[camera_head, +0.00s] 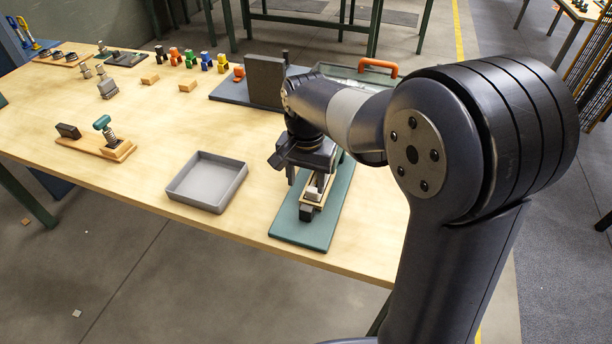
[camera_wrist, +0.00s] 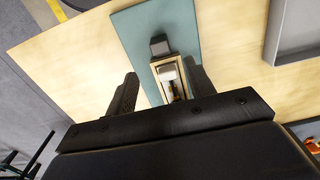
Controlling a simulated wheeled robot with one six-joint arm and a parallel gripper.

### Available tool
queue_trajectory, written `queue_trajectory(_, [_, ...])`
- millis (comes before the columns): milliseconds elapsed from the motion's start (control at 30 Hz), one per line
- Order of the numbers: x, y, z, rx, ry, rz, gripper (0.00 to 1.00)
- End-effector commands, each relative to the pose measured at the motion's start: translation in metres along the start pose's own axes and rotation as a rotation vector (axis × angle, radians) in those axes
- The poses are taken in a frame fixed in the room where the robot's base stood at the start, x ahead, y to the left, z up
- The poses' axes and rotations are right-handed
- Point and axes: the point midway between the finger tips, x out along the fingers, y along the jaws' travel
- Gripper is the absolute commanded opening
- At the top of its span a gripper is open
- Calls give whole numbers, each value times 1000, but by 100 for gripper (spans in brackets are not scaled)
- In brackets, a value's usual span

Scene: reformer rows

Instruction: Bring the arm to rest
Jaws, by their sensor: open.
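My gripper (camera_head: 306,181) is over the green board (camera_head: 322,228) near the table's front edge. In the wrist view, the two fingers of my gripper (camera_wrist: 161,70) stand apart, open. A small wooden frame (camera_wrist: 156,68) with a pale block (camera_wrist: 168,74) inside shows between them, and nothing is clearly held. A dark block (camera_wrist: 160,46) sits at the frame's end. In the head view my gripper hides part of this wooden fixture (camera_head: 311,205). I cannot tell whether the fingers touch it.
A grey tray (camera_head: 208,182) is left of the board. A dark upright panel (camera_head: 265,81) on a base stands behind my gripper, near an orange-handled box (camera_head: 378,68). A wooden fixture with a green-topped spring (camera_head: 104,134) is at left. Several coloured figures stand farther back. The table's middle is clear.

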Motion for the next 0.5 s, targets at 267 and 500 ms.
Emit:
queue_trajectory(267, [23, 0, 0, 0, -3, 3, 51])
queue_trajectory(500, [70, 1, 1, 0, -5, 5, 51])
